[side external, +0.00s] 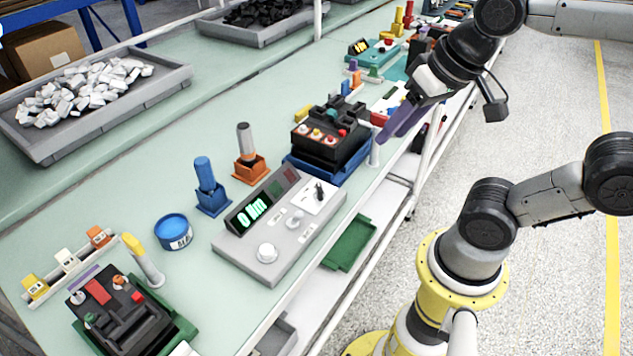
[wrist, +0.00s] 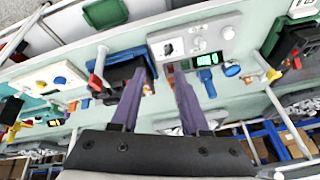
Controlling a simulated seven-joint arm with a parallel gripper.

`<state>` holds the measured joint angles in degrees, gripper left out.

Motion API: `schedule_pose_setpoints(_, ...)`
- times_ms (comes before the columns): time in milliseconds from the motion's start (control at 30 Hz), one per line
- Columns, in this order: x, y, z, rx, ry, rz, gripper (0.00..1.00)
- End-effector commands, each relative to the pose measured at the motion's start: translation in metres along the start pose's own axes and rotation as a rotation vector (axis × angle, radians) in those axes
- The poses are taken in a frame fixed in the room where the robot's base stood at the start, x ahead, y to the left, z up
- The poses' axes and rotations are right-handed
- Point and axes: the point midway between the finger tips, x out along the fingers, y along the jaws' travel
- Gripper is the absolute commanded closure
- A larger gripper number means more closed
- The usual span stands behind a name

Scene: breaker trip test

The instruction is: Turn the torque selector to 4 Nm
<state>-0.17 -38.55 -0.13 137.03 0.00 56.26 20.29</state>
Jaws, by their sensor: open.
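A grey tester box (side external: 262,230) sits on the bench with a lit green display (side external: 253,213) that appears to read 0 Nm. A round pale knob (side external: 267,252) is at its near end, and a smaller knob (side external: 295,218) sits farther along. Which one is the torque selector I cannot tell for sure. In the wrist view the box (wrist: 185,40) is upside down, with the round knob (wrist: 228,33) at its right. My gripper (side external: 388,135) has purple fingers, open and empty, above the bench's right edge beyond the box. Its fingers also show in the wrist view (wrist: 159,75).
A black breaker (side external: 328,135) in a blue holder stands just beyond the box, near my gripper. Blue (side external: 205,175) and orange-based (side external: 246,140) upright tools and a blue tin (side external: 173,232) stand left of the box. Another breaker (side external: 115,315) sits in a green holder nearer.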

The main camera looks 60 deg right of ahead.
Motion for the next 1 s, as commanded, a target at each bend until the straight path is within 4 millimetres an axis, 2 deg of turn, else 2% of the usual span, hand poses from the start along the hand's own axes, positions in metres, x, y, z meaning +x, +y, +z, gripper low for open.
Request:
schedule_pose_setpoints(267,0.014,-0.023,-0.049,0.294,-0.148,0.075,0.55)
schedule_pose_setpoints(500,0.057,-0.044,-0.087,0.443,-0.286,0.182,0.55)
schedule_pose_setpoints(700,0.088,-0.051,-0.094,0.433,-0.357,0.229,0.55)
schedule_pose_setpoints(1000,0.114,-0.048,-0.082,0.427,-0.381,0.245,0.55)
